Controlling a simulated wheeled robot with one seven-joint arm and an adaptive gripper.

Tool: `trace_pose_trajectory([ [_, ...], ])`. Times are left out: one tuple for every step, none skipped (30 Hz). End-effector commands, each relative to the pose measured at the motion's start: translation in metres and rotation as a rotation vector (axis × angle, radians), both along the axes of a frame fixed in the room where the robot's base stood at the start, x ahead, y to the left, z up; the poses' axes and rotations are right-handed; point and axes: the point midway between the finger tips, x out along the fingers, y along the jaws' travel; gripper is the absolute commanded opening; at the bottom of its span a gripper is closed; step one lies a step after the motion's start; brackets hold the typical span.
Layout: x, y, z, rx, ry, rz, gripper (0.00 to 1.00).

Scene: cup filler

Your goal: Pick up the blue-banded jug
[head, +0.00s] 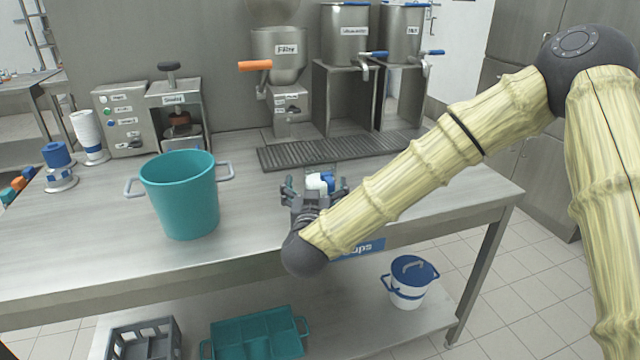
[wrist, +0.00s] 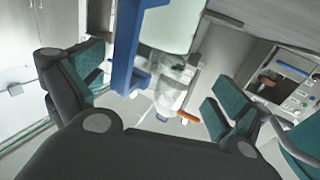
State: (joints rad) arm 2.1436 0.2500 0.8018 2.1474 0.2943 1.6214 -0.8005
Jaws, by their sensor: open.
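A white and blue vessel (head: 318,182), which looks like the jug, stands on the steel counter near its front edge. My gripper (head: 314,190) is open in front of it, and the fingers and hand hide most of it in the head view. In the wrist view the jug (wrist: 170,28) shows as a pale, see-through body with a blue handle (wrist: 124,50) at its left. It lies ahead of the gap between my spread fingers. I cannot tell whether either finger touches it.
A large teal pot (head: 180,200) with grey handles stands left on the counter. A dark drip grate (head: 340,150) lies behind the gripper, below the dispensers (head: 278,60). A white bucket with a blue lid (head: 410,283) and a teal crate (head: 255,335) are on the lower shelf.

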Motion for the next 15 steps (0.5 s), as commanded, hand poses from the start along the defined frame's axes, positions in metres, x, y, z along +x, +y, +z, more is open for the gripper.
trace_pose_trajectory([
  [0.006,-0.003,-0.001,0.002,0.0,-0.003,1.0],
  [0.01,-0.004,-0.002,0.003,0.0,-0.003,1.0],
  [0.015,-0.005,-0.003,0.002,0.001,-0.003,1.0],
  [0.02,-0.006,-0.004,0.002,0.002,-0.003,1.0],
  [0.024,-0.007,-0.004,0.002,0.0,-0.003,1.0],
  [0.029,-0.008,-0.004,0.003,-0.001,-0.002,1.0],
  [0.032,-0.007,-0.004,0.003,-0.001,-0.002,1.0],
  [0.035,-0.007,-0.004,0.002,0.0,-0.002,1.0],
  [0.039,-0.008,-0.004,0.001,0.0,-0.001,1.0],
  [0.041,-0.008,-0.004,0.001,0.001,-0.001,1.0],
  [0.042,-0.008,-0.004,0.0,0.0,-0.001,1.0],
  [0.044,-0.008,-0.004,0.0,0.0,0.0,1.0],
  [0.045,-0.008,-0.004,0.0,0.0,0.0,1.0],
  [0.045,-0.008,-0.004,0.0,0.0,0.0,1.0],
  [0.045,-0.008,-0.004,0.0,0.0,0.0,1.0],
])
